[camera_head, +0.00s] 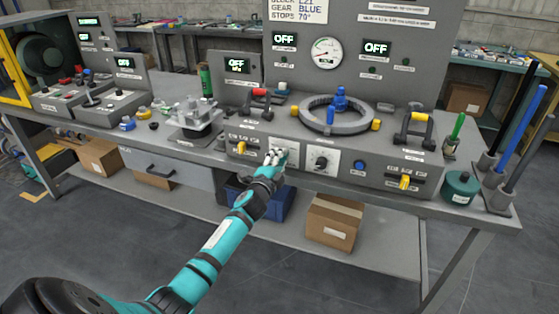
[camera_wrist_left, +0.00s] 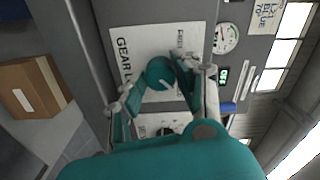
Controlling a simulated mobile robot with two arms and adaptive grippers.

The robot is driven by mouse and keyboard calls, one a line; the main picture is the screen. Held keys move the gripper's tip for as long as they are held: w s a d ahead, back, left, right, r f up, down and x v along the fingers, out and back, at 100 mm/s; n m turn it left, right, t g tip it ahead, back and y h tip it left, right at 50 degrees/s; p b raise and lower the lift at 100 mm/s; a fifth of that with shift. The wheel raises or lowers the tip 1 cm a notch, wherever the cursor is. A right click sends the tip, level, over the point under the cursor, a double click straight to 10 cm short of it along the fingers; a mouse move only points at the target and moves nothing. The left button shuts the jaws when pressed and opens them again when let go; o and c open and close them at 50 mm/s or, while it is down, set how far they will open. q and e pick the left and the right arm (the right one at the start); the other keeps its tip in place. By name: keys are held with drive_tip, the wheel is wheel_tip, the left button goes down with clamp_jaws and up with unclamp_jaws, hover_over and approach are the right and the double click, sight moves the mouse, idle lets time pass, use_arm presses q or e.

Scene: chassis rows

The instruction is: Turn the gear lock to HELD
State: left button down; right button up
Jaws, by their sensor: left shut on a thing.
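The white gear lock plate (camera_wrist_left: 145,45) fills the middle of the left wrist view, with its lettering partly readable as "GEAR L". A round teal knob (camera_wrist_left: 160,73) with a short pale mark sits on the plate. My left gripper (camera_wrist_left: 156,80) has a finger on either side of the knob and is shut on it. In the head view my left gripper (camera_head: 272,168) is at the front panel of the bench and covers most of the knob. The plate's edge (camera_head: 294,153) shows beside it. Which position the knob points to cannot be read. My right gripper is not in view.
A second white plate with a black dial (camera_head: 320,162) is just right of the gripper. A blue button (camera_head: 359,167) and yellow levers (camera_head: 404,182) are on the same panel. A grey ring fixture (camera_head: 336,118) stands above. Displays read OFF.

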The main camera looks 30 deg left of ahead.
use_arm(q)
drive_tip(key=shift+f, duration=0.1)
idle(0.3)
drive_tip(key=c, duration=0.9)
unclamp_jaws()
drive_tip(key=shift+c, duration=0.2)
drive_tip(key=v, duration=1.2)
